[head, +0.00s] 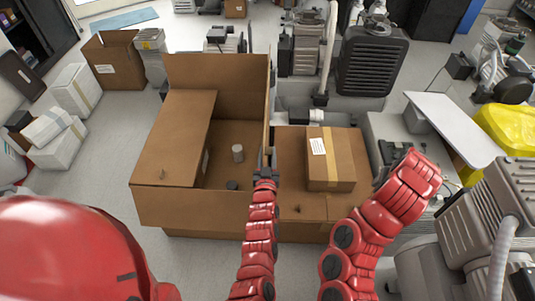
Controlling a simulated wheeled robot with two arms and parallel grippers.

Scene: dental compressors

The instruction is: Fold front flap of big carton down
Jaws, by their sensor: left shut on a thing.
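The big brown carton (178,208) stands open in the middle of the head view. Its back flap (215,85) stands up, and its left flap (180,135) lies slanted at the left side of the opening. A front panel (195,210) faces me; I cannot tell where flap ends and wall begins. A thin upright panel (269,105) shows edge-on at the right. My left gripper (267,162) is at this panel's near end, shut on a carton flap. The fingertips are small and partly hidden. My right arm reaches in at the right; its gripper does not show.
Inside the carton are a grey cylinder (238,153) and a dark round piece (232,185). A small taped box (331,160) sits on a brown cardboard surface at the right. Compressors crowd the back and right. White boxes (75,90) stand left, with clear floor between.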

